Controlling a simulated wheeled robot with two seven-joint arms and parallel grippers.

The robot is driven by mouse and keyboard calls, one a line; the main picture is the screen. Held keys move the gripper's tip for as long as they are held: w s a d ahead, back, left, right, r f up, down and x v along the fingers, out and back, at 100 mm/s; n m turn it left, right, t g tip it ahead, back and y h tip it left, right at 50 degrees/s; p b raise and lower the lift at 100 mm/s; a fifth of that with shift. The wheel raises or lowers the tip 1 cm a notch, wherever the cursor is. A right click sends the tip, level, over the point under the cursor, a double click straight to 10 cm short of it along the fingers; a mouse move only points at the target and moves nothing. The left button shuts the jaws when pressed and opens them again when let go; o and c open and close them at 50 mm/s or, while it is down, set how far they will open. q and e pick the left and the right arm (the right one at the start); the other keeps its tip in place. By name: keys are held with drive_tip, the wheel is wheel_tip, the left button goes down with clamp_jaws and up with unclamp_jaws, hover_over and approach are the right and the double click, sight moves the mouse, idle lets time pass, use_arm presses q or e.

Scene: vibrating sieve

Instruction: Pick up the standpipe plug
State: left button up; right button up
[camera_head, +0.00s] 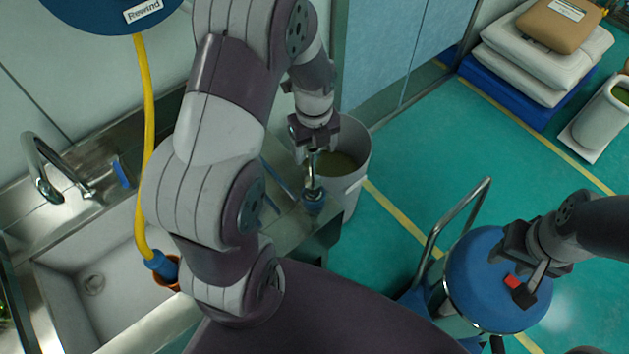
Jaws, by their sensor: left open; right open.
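What looks like the standpipe plug (313,196) is a thin metallic stem with a blue base. It stands near the right end of the steel sink counter, though I cannot be sure that it is the plug. My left gripper (312,151) is open and points down at the top of the stem. I cannot tell whether its fingers touch the stem. My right gripper (521,284) is open above the blue round lid at the lower right, away from the plug.
A steel sink (95,283) with a tap (48,180) lies at left. A grey bucket (355,160) stands beside the counter. A blue-lidded machine (480,262) is below my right gripper. Green floor (400,200) is clear between.

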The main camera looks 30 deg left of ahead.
use_arm(q)
drive_tip(key=shift+a+f, duration=0.4)
drive_tip(key=shift+f, duration=0.3)
drive_tip(key=shift+s+d+r, duration=0.1)
drive_tip(key=shift+d, duration=0.2)
drive_tip(key=c, duration=1.3)
drive_tip(key=shift+a, duration=0.1)
clamp_jaws()
use_arm(e)
drive_tip(key=shift+a+r, duration=0.15)
drive_tip(key=shift+a, duration=0.1)
